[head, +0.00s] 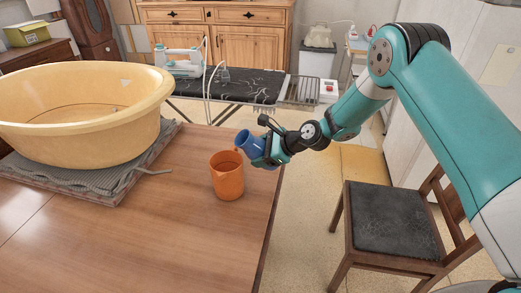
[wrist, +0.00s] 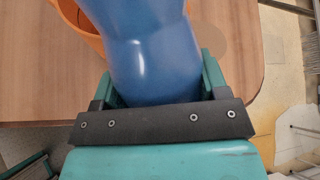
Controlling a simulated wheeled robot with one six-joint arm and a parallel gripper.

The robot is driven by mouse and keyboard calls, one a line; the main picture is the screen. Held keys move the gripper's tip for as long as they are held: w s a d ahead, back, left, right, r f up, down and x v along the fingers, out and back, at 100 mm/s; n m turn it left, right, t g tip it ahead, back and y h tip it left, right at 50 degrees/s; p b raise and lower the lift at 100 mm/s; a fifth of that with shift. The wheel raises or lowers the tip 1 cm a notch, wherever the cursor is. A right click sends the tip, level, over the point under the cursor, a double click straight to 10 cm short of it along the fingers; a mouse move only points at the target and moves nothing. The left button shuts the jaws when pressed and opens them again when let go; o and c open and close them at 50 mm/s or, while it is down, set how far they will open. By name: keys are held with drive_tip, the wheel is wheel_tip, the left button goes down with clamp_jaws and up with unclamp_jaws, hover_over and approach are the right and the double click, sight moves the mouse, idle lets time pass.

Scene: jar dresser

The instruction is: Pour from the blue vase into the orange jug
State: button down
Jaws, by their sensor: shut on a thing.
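The orange jug (head: 228,178) stands upright on the wooden table near its right edge. The blue vase (head: 249,143) is held by my gripper (head: 268,153) above and just right of the jug, tilted with its mouth toward the upper left. My gripper is shut on the vase. In the wrist view the vase (wrist: 150,50) fills the middle between the green fingers, and part of the orange jug (wrist: 72,14) shows behind it at the upper left. The inside of the vase is hidden, and no flow shows.
A large yellow tub (head: 80,110) sits on a grey mat (head: 100,180) at the left of the table. A chair (head: 392,222) stands right of the table. An ironing board (head: 250,90) with an iron is behind. The table front is clear.

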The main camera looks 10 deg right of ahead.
sight(260, 139)
drive_tip(key=shift+r+h+p, duration=0.4)
drive_tip(key=shift+r+p, duration=0.2)
drive_tip(key=shift+p, duration=0.4)
drive_tip(key=shift+d+f+n+h+p, duration=0.2)
drive_tip(key=shift+n+h+p, duration=0.3)
drive_tip(key=shift+h+p, duration=0.35)
drive_tip(key=shift+d+r+n+h+p, duration=0.15)
drive_tip(key=shift+r+n+h+p, duration=0.25)
drive_tip(key=shift+r+h+p, duration=1.2)
drive_tip(key=shift+a+r+h+p, duration=0.2)
drive_tip(key=shift+a+h+p, duration=0.35)
drive_tip(key=shift+f, duration=0.1)
drive_tip(key=shift+n, duration=0.3)
